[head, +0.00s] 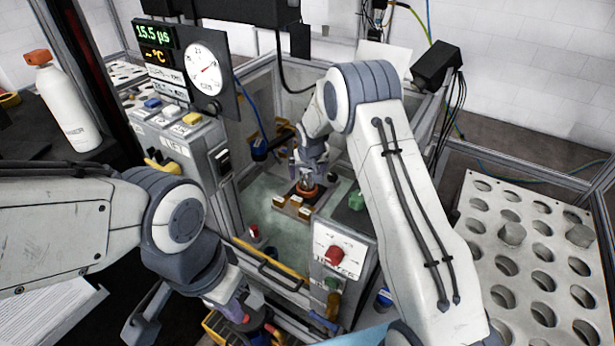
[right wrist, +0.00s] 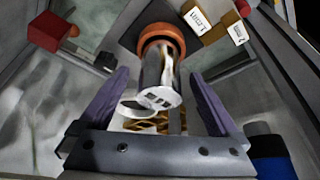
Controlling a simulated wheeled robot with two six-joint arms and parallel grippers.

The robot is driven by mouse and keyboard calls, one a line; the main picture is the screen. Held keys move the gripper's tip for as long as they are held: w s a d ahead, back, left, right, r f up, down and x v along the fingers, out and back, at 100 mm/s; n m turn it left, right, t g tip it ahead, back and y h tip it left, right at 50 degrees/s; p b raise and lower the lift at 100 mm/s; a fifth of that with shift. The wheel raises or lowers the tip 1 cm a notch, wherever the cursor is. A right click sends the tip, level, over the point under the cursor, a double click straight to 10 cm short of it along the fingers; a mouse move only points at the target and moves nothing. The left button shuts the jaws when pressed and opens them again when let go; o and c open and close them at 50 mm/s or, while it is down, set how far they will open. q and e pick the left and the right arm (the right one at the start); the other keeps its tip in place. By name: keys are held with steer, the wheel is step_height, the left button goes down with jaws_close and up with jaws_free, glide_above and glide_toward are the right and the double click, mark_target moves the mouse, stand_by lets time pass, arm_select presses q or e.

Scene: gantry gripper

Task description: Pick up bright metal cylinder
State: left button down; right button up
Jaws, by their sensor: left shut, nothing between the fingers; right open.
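The bright metal cylinder (right wrist: 153,75) stands in an orange ring (right wrist: 162,38) in the right wrist view. In the head view the cylinder (head: 306,184) is small and partly hidden by my right gripper (head: 310,163). My right gripper is open, with its purple fingers on either side of the cylinder in the right wrist view (right wrist: 155,105). Gaps show between each finger and the cylinder. My left gripper (head: 234,310) is shut and empty, low at the front of the machine, away from the cylinder.
Small labelled brown blocks (head: 293,206) sit beside the ring. A red block (right wrist: 50,33) and a blue-and-black part (right wrist: 272,155) flank the right gripper. Machine walls and frame bars enclose this space. A perforated tray (head: 535,255) stands at right, a white bottle (head: 68,108) at left.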

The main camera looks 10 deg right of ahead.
steer(key=shift+x, duration=0.85)
jaws_close()
steer(key=shift+r, duration=0.15)
steer(key=shift+w+r, duration=0.1)
